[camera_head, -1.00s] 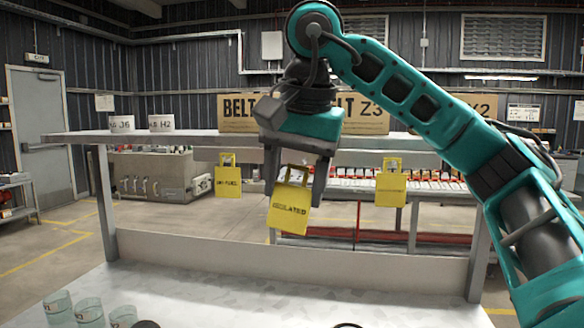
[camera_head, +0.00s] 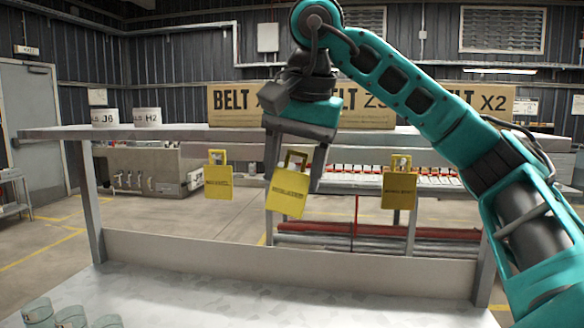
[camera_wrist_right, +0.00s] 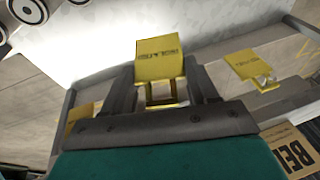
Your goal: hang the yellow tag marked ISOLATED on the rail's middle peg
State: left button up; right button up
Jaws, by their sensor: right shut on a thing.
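The yellow tag marked ISOLATED (camera_head: 287,196) hangs slightly tilted from my right gripper (camera_head: 295,184), which is shut on it. The right wrist view shows the same tag (camera_wrist_right: 158,60) between the two fingers (camera_wrist_right: 163,92). The tag is below the shelf's front edge, between two other yellow tags: one on the left (camera_head: 218,182) and one on the right (camera_head: 399,188). The middle peg is hidden behind my gripper and the held tag. I cannot tell whether the held tag touches it. My left gripper is not in view.
The grey shelf (camera_head: 180,132) carries cardboard boxes (camera_head: 232,104) and two white labelled containers (camera_head: 148,117). A low panel (camera_head: 290,257) and a pale worktop (camera_head: 250,293) lie below. Space around the held tag is open.

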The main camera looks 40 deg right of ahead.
jog(key=shift+w+d+f+b, duration=0.15)
jog(key=shift+w+d+b, duration=0.15)
jog(key=shift+w+d, duration=0.9)
jog(key=shift+w+d+f+b, duration=0.1)
jog(key=shift+w+d+b, duration=0.2)
jog(key=shift+w+d, duration=0.85)
jog(key=shift+s+d+p, duration=0.15)
jog(key=shift+d+p, duration=0.15)
jog(key=shift+d, duration=0.1)
jog(key=shift+w+d+f+p, duration=0.25)
jog(key=shift+d+f+p, duration=0.05)
jog(key=shift+d, duration=0.05)
jog(key=o, duration=1.1)
jog(key=d+v, duration=0.1)
jog(key=v, duration=1.1)
jog(key=shift+a+r, duration=0.45)
jog(key=shift+a, duration=0.05)
